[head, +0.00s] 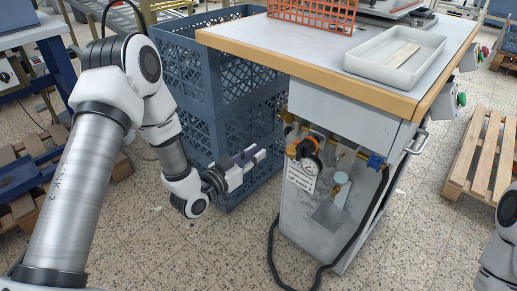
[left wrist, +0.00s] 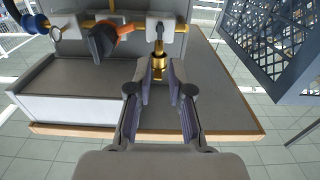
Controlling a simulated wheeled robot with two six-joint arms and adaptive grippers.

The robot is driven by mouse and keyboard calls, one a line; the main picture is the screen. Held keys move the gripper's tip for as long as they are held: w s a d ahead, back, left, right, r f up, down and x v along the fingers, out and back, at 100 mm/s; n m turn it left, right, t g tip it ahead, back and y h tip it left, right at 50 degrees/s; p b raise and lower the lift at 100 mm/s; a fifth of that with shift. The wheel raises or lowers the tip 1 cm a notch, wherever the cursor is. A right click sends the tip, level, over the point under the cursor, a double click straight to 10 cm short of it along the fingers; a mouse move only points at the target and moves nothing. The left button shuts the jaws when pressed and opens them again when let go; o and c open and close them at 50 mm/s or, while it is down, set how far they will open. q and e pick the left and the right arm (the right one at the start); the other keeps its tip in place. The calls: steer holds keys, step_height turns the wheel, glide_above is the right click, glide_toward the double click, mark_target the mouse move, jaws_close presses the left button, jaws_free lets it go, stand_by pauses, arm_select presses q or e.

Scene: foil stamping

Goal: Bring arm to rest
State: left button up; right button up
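My left arm (head: 85,185) comes in from the left in the head view and bends down, with the wrist low. My left gripper (head: 256,160) points to the right, between the blue crates and the grey machine cabinet. In the left wrist view the left gripper (left wrist: 160,64) shows its two fingers apart with nothing between them. The cabinet's valves lie beyond the fingertips in that view. Part of my right arm (head: 500,250) shows at the right edge of the head view; its gripper is out of view.
Stacked blue crates (head: 207,75) stand left of the cabinet (head: 310,215). The worktable (head: 300,55) above it bears an orange rack (head: 312,10) and a white tray (head: 425,58). A black hose (head: 272,255) runs to the floor. A wooden pallet (head: 480,155) lies right.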

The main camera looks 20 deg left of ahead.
arm_select(q)
steer(key=shift+f, duration=0.1)
steer(key=s+d+f+n+g+y, duration=0.15)
steer(key=s+f+g, duration=0.25)
steer(key=s+f, duration=0.5)
steer(key=s+d+f+m+g+y, duration=0.15)
steer(key=s+f+g, duration=0.3)
steer(key=f, duration=0.75)
steer(key=s+f+n+g+y, duration=0.15)
steer(key=s+f+g, duration=0.35)
steer(key=s, duration=0.5)
steer(key=s+a+n+g+y+p, duration=0.2)
steer(key=s+a+n+g, duration=0.15)
steer(key=s, duration=0.75)
step_height(320, 180, up, 19)
steer(key=p, duration=1.8)
steer(key=shift+w+m+p, duration=0.2)
steer(key=shift+m+p, duration=0.15)
steer(key=shift+m, duration=0.05)
